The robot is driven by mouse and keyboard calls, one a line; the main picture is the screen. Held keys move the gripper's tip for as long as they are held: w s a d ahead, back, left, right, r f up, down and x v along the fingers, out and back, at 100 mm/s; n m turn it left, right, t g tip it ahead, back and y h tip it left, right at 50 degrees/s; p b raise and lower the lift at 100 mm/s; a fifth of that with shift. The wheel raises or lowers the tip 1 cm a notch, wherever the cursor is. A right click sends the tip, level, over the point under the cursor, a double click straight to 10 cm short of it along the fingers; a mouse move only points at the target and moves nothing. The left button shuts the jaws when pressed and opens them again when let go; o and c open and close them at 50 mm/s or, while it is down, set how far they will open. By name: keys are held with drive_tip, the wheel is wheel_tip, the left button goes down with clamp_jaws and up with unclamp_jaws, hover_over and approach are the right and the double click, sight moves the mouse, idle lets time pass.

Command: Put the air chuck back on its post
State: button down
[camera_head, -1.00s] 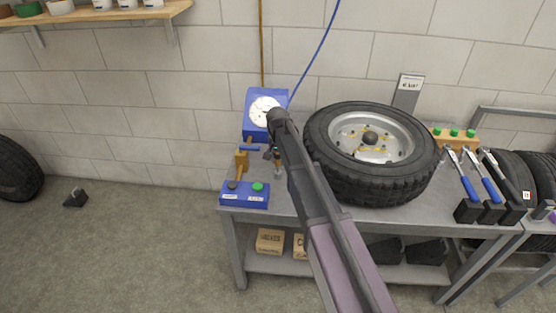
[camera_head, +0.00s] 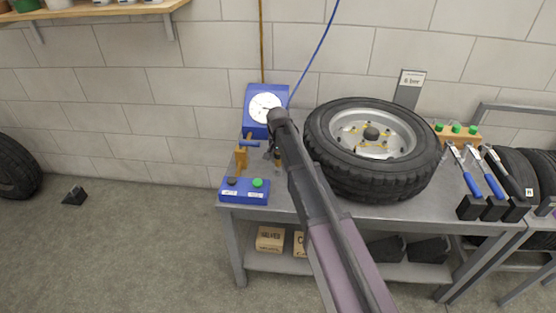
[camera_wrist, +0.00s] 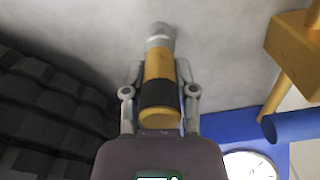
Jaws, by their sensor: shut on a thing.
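The air chuck (camera_wrist: 158,75) is a yellow cylinder with a black band and a silver tip. My gripper (camera_wrist: 158,85) is shut around it in the wrist view, with a finger on each side. In the head view my arm hides most of the gripper and chuck, near the bench's left end. The orange post (camera_head: 241,160) stands on the bench just left of my gripper, apart from the chuck. It also shows at the right of the wrist view (camera_wrist: 292,80), with a blue cylinder (camera_wrist: 290,125) near it.
A blue gauge box (camera_head: 264,107) with a white dial stands behind the post. A blue button box (camera_head: 245,190) is in front of it. A tyre on a wheel (camera_head: 350,178) lies close to the right of my arm. Blue-handled tools (camera_head: 470,185) stand farther right.

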drive_tip(key=shift+f+b, duration=0.55)
drive_tip(key=shift+f, duration=0.05)
drive_tip(key=shift+c, duration=1.7)
unclamp_jaws()
drive_tip(key=o, duration=0.3)
drive_tip(key=shift+o, duration=0.2)
drive_tip(key=shift+r, duration=0.1)
drive_tip(key=shift+r+p, duration=3.95)
drive_tip(key=shift+p, duration=0.1)
drive_tip(key=shift+s, duration=0.1)
